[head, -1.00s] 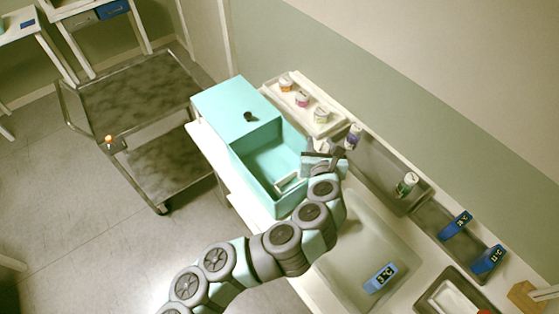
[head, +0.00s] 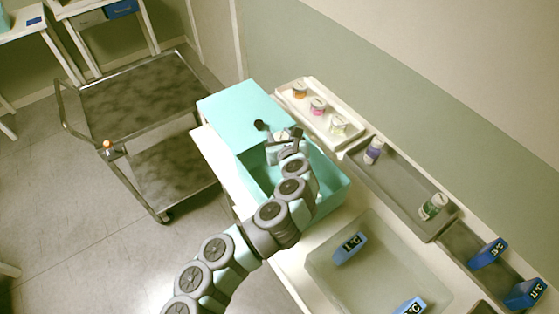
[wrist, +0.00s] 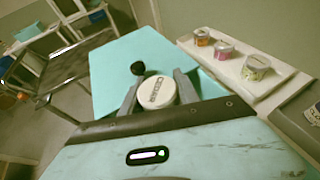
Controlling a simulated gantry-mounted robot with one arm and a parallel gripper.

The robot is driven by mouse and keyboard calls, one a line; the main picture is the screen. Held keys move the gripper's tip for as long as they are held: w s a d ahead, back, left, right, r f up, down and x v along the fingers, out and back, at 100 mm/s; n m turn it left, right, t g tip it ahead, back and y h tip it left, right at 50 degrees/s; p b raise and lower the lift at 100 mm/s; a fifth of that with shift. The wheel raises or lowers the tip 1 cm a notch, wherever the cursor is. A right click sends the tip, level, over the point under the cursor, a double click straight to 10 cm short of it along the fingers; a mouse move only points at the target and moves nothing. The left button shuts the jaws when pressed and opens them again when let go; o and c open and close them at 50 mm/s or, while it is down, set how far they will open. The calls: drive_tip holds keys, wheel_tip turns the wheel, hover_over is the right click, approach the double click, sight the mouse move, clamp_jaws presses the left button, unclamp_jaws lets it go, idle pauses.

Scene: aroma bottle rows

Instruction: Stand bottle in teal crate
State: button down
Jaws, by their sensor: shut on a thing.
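The teal crate (head: 335,193) stands on the white counter, with an open compartment at the near right and a flat teal top (head: 232,103) over its far left part. A dark knob (head: 259,125) stands on that top; it also shows in the wrist view (wrist: 137,68). My gripper (head: 281,137) is above the crate, near the edge between the top and the open compartment. In the wrist view its fingers (wrist: 157,95) are shut on a bottle with a round white cap (wrist: 156,92). The bottle's lower part is hidden, so its contact with the crate cannot be told.
A white tray (head: 354,132) with three small jars lies behind the crate. A grey tray (head: 400,190) holds a purple-labelled bottle (head: 374,150) and a green-labelled bottle (head: 433,206). A shallow bin (head: 375,275) with blue thermometers is at the right. A metal cart (head: 150,95) stands left.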

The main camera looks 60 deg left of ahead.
wheel_tip(320, 180, down, 11)
drive_tip(key=shift+r+b, duration=0.15)
drive_tip(key=shift+b, duration=0.8)
drive_tip(key=c, duration=0.9)
unclamp_jaws()
drive_tip(key=shift+s+d+r, duration=0.1)
drive_tip(key=shift+d+r, duration=0.2)
drive_tip(key=shift+d, duration=0.15)
drive_tip(key=p+v, duration=0.1)
drive_tip(key=v, duration=1)
drive_tip(key=shift+f+p, duration=0.15)
drive_tip(key=shift+p, duration=0.2)
